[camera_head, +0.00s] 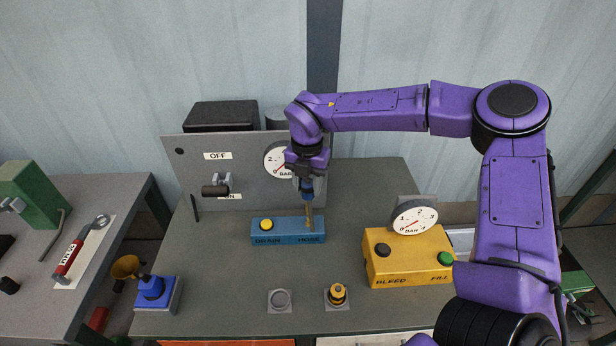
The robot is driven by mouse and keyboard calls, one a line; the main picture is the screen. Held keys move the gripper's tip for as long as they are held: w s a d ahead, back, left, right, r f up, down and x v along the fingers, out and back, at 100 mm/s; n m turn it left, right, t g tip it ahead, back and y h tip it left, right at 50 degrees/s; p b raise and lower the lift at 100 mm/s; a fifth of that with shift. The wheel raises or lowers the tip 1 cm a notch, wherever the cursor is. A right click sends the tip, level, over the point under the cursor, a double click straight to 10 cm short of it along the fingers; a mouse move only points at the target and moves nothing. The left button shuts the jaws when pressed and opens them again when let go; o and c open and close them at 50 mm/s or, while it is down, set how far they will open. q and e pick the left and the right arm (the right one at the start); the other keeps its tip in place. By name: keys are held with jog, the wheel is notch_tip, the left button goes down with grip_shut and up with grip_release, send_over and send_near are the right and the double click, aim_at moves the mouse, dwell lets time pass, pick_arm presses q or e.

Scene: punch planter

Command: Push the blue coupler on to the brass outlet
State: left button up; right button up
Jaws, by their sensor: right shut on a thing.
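My right gripper (306,178) points down and is shut on the blue coupler (307,189), over the HOSE end of a blue box (287,238). A tan, slightly tilted stem (309,216) shows between the coupler and the box; I cannot tell whether it is a hose or part of a fitting. A brass-coloured fitting with a dark ring (338,294) stands upright on a small grey plate at the front of the bench, apart from the coupler. It looks like the brass outlet. My left gripper is not in view.
A yellow box (408,262) with BLEED and FILL buttons and a gauge stands right. A grey panel (240,195) with an OFF lever and gauge stands behind. A grey ring (280,299) and a blue block (155,291) are at the front. The bench between is clear.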

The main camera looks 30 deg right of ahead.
jog(key=shift+d+r+m, duration=0.15)
jog(key=shift+m, duration=0.25)
jog(key=b, duration=0.6)
send_over(308, 218)
notch_tip(308, 218, down, 8)
jog(key=shift+r, duration=0.15)
dwell(0.3)
jog(key=shift+f, duration=0.45)
jog(key=shift+f+b, duration=0.95)
jog(key=o, duration=1.1)
jog(key=shift+o, duration=0.2)
